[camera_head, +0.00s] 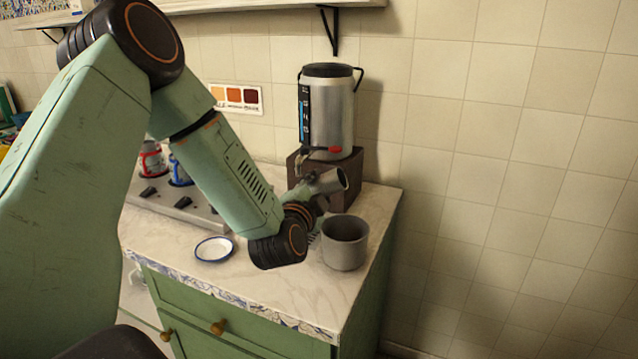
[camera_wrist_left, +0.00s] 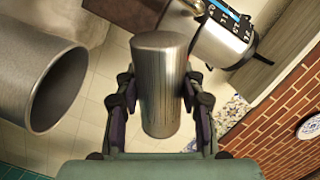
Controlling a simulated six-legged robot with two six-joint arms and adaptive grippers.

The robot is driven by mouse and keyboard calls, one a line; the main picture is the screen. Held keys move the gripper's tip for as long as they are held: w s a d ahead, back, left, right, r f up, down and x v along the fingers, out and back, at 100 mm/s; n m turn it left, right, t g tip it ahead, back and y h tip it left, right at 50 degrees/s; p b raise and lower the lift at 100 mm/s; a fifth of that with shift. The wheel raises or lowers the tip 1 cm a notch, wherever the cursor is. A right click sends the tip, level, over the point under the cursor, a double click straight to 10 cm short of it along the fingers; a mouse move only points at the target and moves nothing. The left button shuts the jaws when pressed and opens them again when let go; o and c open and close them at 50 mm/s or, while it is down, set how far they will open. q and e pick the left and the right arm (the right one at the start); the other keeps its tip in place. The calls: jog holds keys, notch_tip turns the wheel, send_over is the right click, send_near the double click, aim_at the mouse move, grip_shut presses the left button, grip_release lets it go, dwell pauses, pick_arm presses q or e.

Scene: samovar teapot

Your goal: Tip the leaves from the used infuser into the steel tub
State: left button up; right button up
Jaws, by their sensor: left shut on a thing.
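The used infuser (camera_head: 328,182) is a small steel cylinder, lying tilted with its open end toward the right in the head view. My left gripper (camera_head: 312,194) is shut on it and holds it above and slightly left of the steel tub (camera_head: 345,246). In the left wrist view the infuser (camera_wrist_left: 160,85) sits between both fingers of my left gripper (camera_wrist_left: 160,100). The tub is a grey, open-topped cylinder upright on the counter; in the wrist view its wide mouth (camera_wrist_left: 62,92) is left of the infuser. The leaves cannot be made out. My right gripper is out of view.
A steel samovar (camera_head: 332,110) with a red-handled tap stands on a dark box (camera_head: 350,185) just behind the infuser. A white dish with a blue rim (camera_head: 214,249) lies left on the counter (camera_head: 285,295).

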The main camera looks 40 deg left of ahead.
aim_at(319, 177)
pick_arm(q)
jog(key=shift+w+r+m+p, duration=0.1)
jog(key=shift+r+m+p, duration=0.55)
jog(key=shift+p, duration=0.6)
jog(key=m+p, duration=0.1)
jog(key=p, duration=0.1)
jog(key=shift+r+p, duration=0.3)
jog(key=shift+r, duration=0.05)
jog(key=m+p, duration=0.1)
jog(key=p, duration=0.1)
jog(key=r+m+p, duration=0.1)
jog(key=p, duration=0.1)
jog(key=shift+d+r+m+y, duration=0.1)
jog(key=shift+d+m+y, duration=0.05)
jog(key=shift+m+y, duration=0.2)
